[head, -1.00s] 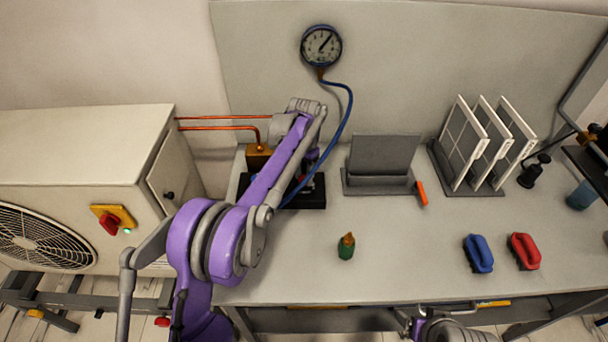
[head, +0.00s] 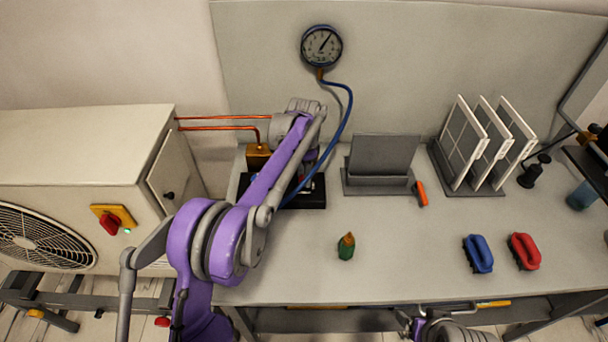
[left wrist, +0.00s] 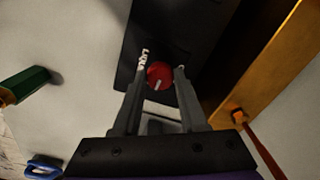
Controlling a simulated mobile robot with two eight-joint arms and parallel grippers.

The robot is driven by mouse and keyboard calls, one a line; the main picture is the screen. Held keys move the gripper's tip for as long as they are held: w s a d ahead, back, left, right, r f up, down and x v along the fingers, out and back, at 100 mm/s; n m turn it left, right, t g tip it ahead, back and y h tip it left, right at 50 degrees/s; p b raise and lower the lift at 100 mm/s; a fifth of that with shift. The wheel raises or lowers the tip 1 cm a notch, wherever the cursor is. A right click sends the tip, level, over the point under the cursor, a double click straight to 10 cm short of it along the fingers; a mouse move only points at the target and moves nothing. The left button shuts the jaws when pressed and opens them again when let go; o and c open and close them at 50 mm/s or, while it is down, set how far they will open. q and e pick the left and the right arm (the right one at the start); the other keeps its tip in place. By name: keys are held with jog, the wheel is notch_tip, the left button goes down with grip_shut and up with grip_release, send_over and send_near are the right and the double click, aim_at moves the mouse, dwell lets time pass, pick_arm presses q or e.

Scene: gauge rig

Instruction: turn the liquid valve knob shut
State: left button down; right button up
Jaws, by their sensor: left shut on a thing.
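The red round knob (left wrist: 160,75) with a pale pointer line sits over a black base in the left wrist view. My left gripper (left wrist: 163,72) is shut on it, one finger on each side. In the head view the black base (head: 308,198) stands at the bench's left end, and my left arm covers the knob and most of the gripper. The round pressure gauge (head: 321,46) hangs on the back panel, with a blue hose (head: 345,118) running down toward the base. My right gripper is not visible; only part of that arm shows at the bottom edge.
The bench's front middle is mostly clear.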

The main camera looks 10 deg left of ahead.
pick_arm(q)
jog(key=shift+c, duration=2.2)
grip_release()
jog(key=shift+r, duration=0.1)
notch_tip(320, 180, up, 11)
jog(key=shift+f+p, duration=0.2)
jog(key=shift+p, duration=0.2)
